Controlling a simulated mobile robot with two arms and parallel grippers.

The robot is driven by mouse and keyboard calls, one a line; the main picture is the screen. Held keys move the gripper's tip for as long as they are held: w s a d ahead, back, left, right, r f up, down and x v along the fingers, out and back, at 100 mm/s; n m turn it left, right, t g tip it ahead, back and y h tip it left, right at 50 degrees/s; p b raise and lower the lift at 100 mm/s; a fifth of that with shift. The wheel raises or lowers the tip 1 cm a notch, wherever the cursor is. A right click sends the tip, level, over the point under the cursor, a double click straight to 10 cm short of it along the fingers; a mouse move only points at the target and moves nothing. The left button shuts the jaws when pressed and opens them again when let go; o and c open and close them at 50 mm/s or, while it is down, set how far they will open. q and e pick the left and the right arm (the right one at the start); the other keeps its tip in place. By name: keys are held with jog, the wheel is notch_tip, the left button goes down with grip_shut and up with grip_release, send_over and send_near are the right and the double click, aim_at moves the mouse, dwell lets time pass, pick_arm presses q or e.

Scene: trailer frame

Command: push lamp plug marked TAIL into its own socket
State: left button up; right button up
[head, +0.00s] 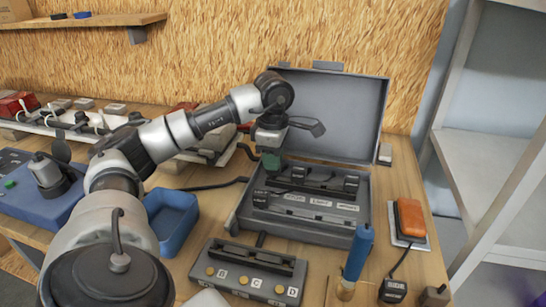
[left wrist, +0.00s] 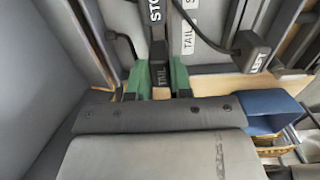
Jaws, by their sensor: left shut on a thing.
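In the left wrist view, the green fingertips of my left gripper (left wrist: 158,80) are shut on the black lamp plug marked TAIL (left wrist: 160,72). A label reading TAIL (left wrist: 187,40) lies just beyond the plug, slightly right. Whether the plug is seated in a socket cannot be told. A plug marked STOP (left wrist: 155,14) stands beyond it, and a plug marked LEFT (left wrist: 253,52) is to the right. In the head view, my left gripper (head: 270,163) is at the back left of the open grey case (head: 238,215); the held plug is hidden there. My right gripper is not in view.
The raised case lid (head: 340,115) stands behind my gripper. A blue tray (head: 188,238) is left of the case, and a lettered grey block (head: 240,283) is in front. An orange lamp (head: 410,217) and a blue-handled tool (head: 358,253) are at the right.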

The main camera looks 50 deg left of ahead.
pick_arm(q)
jog(key=shift+f+b, duration=0.3)
jog(key=shift+f, duration=0.2)
dwell(0.3)
jog(key=o, duration=1.3)
jog(key=shift+r+p, duration=3.1)
jog(key=shift+r, duration=0.45)
